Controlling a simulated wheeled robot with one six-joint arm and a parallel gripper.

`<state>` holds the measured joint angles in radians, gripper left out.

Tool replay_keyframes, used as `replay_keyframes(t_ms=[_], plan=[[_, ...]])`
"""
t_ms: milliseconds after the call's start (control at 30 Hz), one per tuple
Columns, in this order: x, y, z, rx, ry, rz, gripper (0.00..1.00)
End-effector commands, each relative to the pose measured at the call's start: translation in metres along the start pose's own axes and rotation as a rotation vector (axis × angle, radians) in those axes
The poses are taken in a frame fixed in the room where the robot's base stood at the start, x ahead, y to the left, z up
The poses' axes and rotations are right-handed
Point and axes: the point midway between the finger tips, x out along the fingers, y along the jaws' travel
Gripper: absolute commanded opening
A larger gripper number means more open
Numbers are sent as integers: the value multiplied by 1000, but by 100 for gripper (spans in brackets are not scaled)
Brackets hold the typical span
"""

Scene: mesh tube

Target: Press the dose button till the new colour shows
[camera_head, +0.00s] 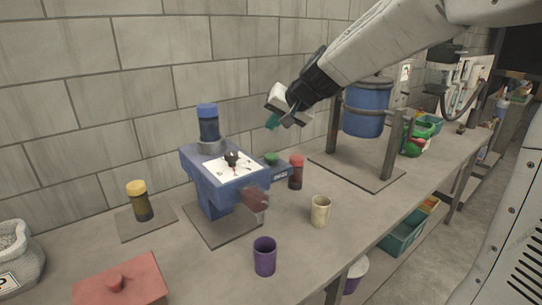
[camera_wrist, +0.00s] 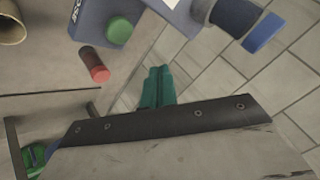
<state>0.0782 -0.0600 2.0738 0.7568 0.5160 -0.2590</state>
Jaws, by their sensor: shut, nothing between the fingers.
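A blue dispensing machine (camera_head: 212,190) stands on the bench, with a dark blue-capped bottle (camera_head: 208,124) upright on top and a white panel with a black pointer. A green button (camera_head: 271,158) sits on a labelled box at its right side; the button also shows at the top of the wrist view (camera_wrist: 119,30). A brownish piece (camera_head: 256,198) is at the machine's front. My gripper (camera_head: 273,121) has teal fingers, shut and empty, above the button and apart from it. The teal fingers (camera_wrist: 157,88) show in the wrist view, clear of the button.
A red-capped bottle (camera_head: 296,172) stands close right of the button. A cream cup (camera_head: 321,211) and a purple cup (camera_head: 265,256) stand in front. A yellow-capped bottle (camera_head: 140,200) and a red box (camera_head: 120,283) are left. A blue drum (camera_head: 366,108) on a stand is right.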

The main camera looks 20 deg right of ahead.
Motion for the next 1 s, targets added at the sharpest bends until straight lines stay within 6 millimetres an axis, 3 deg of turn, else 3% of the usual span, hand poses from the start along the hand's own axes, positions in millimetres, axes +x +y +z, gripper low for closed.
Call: replay_keyframes(t_ms=[400,1000], plan=[[36,26,26,1,0,0,0],[41,30,30,-1,0,0,0]])
